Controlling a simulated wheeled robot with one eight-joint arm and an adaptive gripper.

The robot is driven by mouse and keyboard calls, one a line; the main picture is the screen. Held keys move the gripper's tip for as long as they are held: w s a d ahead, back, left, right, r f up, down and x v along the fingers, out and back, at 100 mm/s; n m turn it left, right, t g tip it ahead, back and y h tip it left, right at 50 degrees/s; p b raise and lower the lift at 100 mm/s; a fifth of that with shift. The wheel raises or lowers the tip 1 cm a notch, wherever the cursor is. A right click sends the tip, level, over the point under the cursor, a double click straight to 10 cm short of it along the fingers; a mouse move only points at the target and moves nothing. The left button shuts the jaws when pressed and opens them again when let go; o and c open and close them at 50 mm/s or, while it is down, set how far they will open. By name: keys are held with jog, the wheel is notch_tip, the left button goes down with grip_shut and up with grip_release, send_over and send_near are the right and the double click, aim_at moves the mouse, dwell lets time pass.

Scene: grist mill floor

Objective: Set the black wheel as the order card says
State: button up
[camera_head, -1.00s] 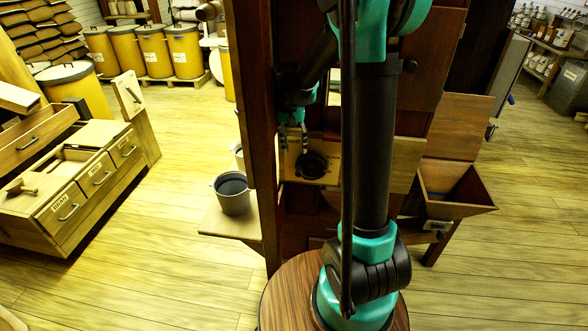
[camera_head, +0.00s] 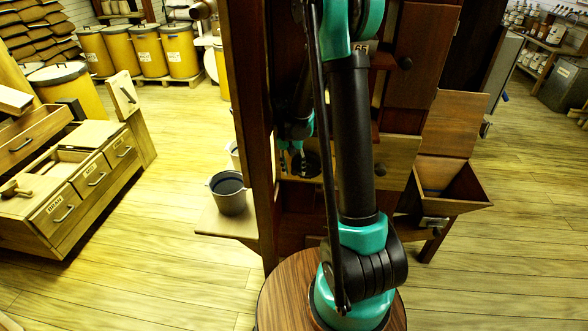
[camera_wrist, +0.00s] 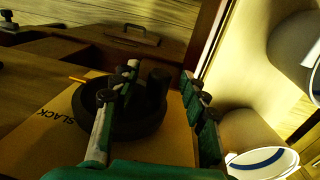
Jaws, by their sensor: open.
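The black wheel (camera_wrist: 135,115) lies on a light wooden panel (camera_wrist: 60,150) lettered SLACK in the wrist view. An upright black knob (camera_wrist: 158,88) stands on its right side. A thin orange pointer (camera_wrist: 77,79) shows at its left edge. My gripper (camera_wrist: 160,72) is open, with one finger over the wheel and the other to the right of the knob. The knob appears between the fingers; contact cannot be told. In the head view the wheel (camera_head: 312,164) is partly hidden by my arm, and my gripper (camera_head: 292,160) is beside it. I cannot make out an order card.
A dark wooden post (camera_head: 250,120) stands left of my arm. A grey bucket (camera_head: 229,195) sits on a low shelf beside it. An open wooden hopper (camera_head: 455,190) is at right.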

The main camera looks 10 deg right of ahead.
jog(key=shift+c, duration=0.6)
grip_shut()
jog(key=shift+a+f+h, duration=0.1)
jog(key=shift+h, duration=0.3)
jog(key=shift+o, duration=0.6)
grip_release()
